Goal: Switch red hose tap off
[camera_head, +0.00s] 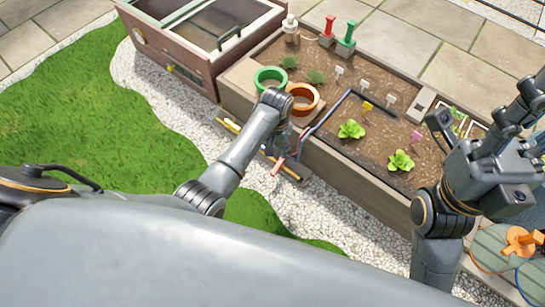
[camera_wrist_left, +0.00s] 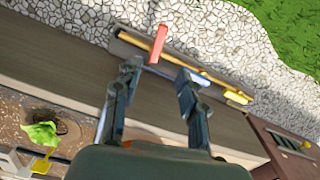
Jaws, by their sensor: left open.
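A red upright fitting (camera_head: 328,30), which looks like the red hose tap, stands at the far edge of the planter bed. A similar green fitting (camera_head: 347,38) stands just right of it. The red one's handle is upright; its switch setting is too small to tell. My left gripper (camera_head: 284,145) hangs by the planter's near side, well apart from both fittings. In the left wrist view my left gripper (camera_wrist_left: 158,78) is open and empty, with a red bar (camera_wrist_left: 158,44) beyond its fingertips. My right gripper (camera_head: 533,118) is at the right edge, its fingers spread, away from the fittings.
A green ring-shaped pot (camera_head: 270,79) and an orange one (camera_head: 303,98) sit at the planter's left corner. Lettuce plants (camera_head: 352,129) and small tags lie in the soil. A yellow bar (camera_head: 231,126) lies along the planter's near side. An orange fitting (camera_head: 520,242) stands at lower right.

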